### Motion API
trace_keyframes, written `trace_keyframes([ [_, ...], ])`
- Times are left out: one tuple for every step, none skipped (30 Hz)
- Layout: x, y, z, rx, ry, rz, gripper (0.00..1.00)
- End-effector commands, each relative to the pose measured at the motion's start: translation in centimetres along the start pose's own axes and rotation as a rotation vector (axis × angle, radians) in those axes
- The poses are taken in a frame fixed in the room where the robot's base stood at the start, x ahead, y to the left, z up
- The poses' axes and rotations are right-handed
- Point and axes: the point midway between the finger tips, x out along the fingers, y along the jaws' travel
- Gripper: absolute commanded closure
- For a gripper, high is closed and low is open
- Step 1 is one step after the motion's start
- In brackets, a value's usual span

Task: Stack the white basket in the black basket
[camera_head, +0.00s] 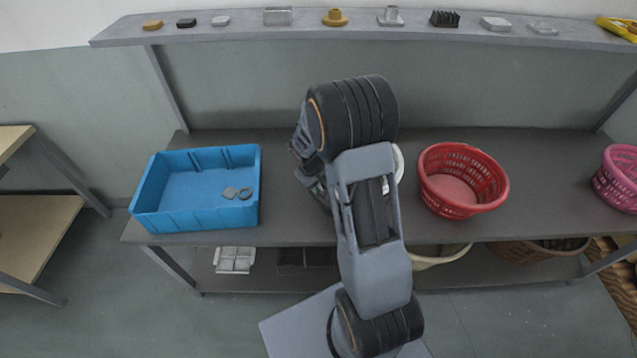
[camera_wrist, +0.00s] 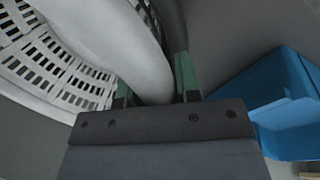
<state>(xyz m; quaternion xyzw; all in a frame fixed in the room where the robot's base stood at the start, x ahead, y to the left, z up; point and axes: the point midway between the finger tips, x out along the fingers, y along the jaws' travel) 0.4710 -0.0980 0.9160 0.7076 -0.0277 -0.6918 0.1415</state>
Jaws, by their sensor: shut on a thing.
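The white basket (camera_wrist: 68,78) fills the left of the wrist view, with its slotted wall and thick smooth rim showing. My gripper (camera_wrist: 158,72) is shut on that rim, with one green finger on each side of it. In the head view only a white sliver of the basket (camera_head: 400,163) shows past my arm, above or on the table. My gripper is mostly hidden behind my arm there.
A blue bin (camera_head: 195,215) with small grey parts stands left on the table (camera_head: 290,222). A red basket (camera_head: 463,180) stands to the right, and a pink basket (camera_head: 617,178) at the far right. A shelf (camera_head: 365,34) with small items runs above. Several things lie on the lower shelf.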

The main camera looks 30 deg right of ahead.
Motion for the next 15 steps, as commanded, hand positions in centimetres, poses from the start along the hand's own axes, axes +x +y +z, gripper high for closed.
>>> trace_keyframes([
  [0.13,-0.04,-0.05,0.0,0.002,0.0,1.0],
  [0.16,-0.05,-0.07,0.0,0.003,0.0,1.0],
  [0.14,-0.05,-0.08,0.0,0.004,0.001,1.0],
  [0.13,-0.05,-0.08,0.0,0.004,0.001,1.0],
  [0.12,-0.05,-0.08,0.0,0.004,0.001,1.0],
  [0.12,-0.05,-0.08,0.0,0.004,0.001,1.0],
  [0.13,-0.05,-0.08,0.0,0.003,0.001,1.0],
  [0.17,-0.07,-0.08,0.0,0.003,0.001,1.0],
  [0.26,-0.09,-0.08,0.0,0.003,0.001,1.0],
  [0.36,-0.11,-0.08,0.0,0.003,0.001,1.0],
  [0.47,-0.14,-0.08,0.0,0.003,0.001,1.0],
  [0.62,-0.17,-0.08,0.0,0.003,0.001,1.0],
  [0.7,-0.19,-0.08,0.0,0.003,0.001,1.0],
  [0.79,-0.22,-0.08,0.0,0.003,0.001,1.0],
  [0.9,-0.24,-0.07,0.0,0.003,0.001,1.0],
])
